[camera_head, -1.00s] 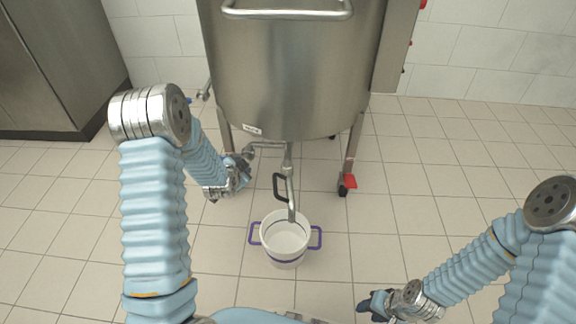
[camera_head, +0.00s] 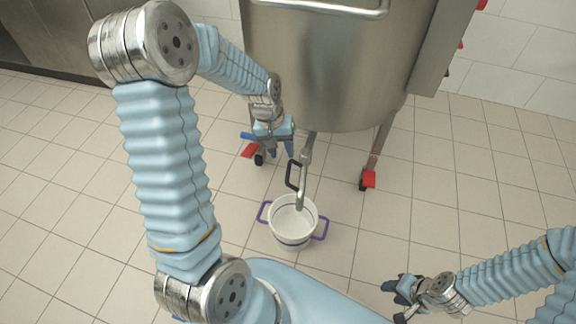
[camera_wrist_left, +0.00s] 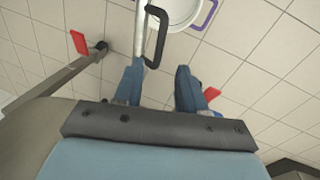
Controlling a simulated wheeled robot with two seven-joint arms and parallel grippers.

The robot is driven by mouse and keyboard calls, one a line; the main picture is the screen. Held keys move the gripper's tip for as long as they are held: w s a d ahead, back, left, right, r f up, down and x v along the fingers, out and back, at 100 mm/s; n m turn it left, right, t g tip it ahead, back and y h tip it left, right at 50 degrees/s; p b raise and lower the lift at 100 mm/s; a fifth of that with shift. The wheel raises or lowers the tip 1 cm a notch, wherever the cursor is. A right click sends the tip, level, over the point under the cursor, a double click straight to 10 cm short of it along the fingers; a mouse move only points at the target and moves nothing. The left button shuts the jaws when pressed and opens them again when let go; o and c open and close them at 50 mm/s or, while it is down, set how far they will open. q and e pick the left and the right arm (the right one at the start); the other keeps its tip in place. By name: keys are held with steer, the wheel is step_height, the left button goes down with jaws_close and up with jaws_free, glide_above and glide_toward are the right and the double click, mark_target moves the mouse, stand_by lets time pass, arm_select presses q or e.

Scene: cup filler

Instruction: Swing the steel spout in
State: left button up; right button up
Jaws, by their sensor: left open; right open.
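The steel spout (camera_head: 304,172) hangs down in front of the tank, its lower end appearing over the mouth of the white bucket (camera_head: 291,238). A black loop handle (camera_head: 290,176) sits on the spout's left side. In the left wrist view the spout (camera_wrist_left: 140,28) and black handle (camera_wrist_left: 160,36) are just beyond my left fingers. My left gripper (camera_head: 279,150) is open and empty, close to the handle, up and left of it in the head view; the fingers also show in the left wrist view (camera_wrist_left: 160,84). My right gripper (camera_head: 395,299) is open and empty, low at the right.
The steel tank (camera_head: 330,75) stands behind the spout on legs with red-pedalled casters (camera_head: 369,179). The bucket has purple side handles (camera_head: 321,229) and stands on the tiled floor. Floor between the bucket and my right gripper is clear. A steel cabinet is at the back left.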

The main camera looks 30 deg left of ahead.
mark_target(288, 170)
arm_select(q)
steer(key=f, duration=0.2)
steer(key=d+f, duration=0.1)
steer(key=f, duration=0.2)
steer(key=f+b, duration=0.1)
steer(key=f, duration=0.1)
steer(key=shift+w+d+f, duration=0.2)
steer(key=shift+w+f, duration=0.1)
steer(key=shift+f, duration=0.05)
jaws_close()
